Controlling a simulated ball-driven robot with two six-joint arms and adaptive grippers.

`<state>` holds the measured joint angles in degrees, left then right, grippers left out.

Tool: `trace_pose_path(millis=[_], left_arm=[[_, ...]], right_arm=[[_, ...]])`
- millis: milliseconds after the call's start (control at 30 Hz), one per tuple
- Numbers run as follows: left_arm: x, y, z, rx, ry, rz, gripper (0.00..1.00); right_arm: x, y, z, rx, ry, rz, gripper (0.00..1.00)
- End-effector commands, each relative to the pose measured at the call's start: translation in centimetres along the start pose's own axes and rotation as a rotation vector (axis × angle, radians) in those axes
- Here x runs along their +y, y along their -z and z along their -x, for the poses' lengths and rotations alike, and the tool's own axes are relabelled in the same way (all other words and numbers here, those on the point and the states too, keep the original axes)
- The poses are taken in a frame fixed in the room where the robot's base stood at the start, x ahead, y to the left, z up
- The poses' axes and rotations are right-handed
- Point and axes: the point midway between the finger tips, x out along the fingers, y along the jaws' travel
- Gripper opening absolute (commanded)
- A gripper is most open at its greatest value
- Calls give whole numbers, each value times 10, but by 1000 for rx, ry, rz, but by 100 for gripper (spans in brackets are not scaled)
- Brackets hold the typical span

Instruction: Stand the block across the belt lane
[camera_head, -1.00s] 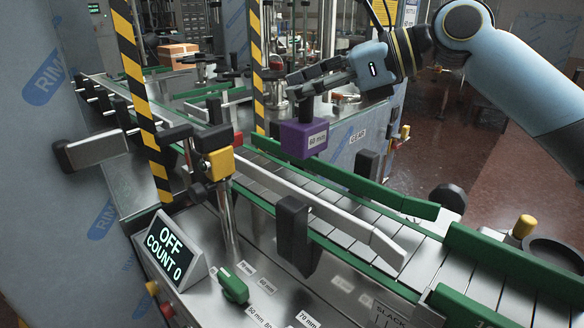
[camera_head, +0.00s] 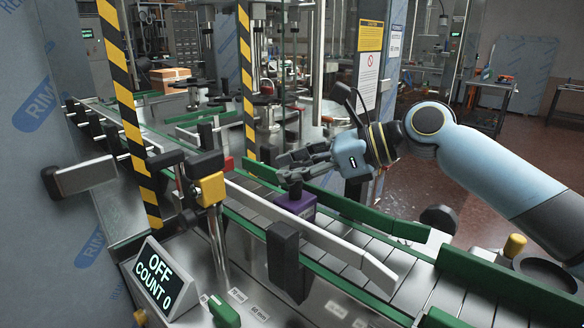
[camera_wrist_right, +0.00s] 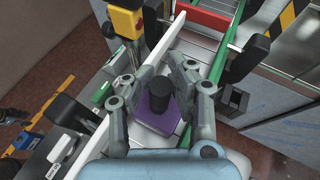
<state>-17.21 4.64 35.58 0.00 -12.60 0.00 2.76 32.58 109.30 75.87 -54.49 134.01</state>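The purple block (camera_head: 298,204) is low in the belt lane (camera_head: 345,225), between the white rail (camera_head: 310,230) and the far green rail (camera_head: 335,203). Its lower part is hidden in the head view by the white rail and a black post. In the right wrist view the block (camera_wrist_right: 158,115) shows from above with a black knob (camera_wrist_right: 186,92) on top. My right gripper (camera_head: 290,168) is over the block. In the wrist view its fingers (camera_wrist_right: 163,72) are spread on both sides of the knob, with a gap visible, so it looks open.
A black post (camera_head: 284,255) stands at the lane's near side. A yellow-and-black sensor head (camera_head: 212,188) and a striped upright (camera_head: 125,110) stand left. The display (camera_head: 160,278) reads OFF, COUNT 0. The belt right of the block is clear.

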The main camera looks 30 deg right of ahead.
Motion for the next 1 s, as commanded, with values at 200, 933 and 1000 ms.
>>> trace_pose_path(millis=[200,933,1000], left_arm=[[0,0,0,0,0,0,40],[2,0,-3,-1,-2,1,40],[2,0,-3,-1,-2,1,40]], right_arm=[[0,0,0,1,0,0,44],[0,0,61,9,0,4,44],[0,0,71,10,-2,4,44]])
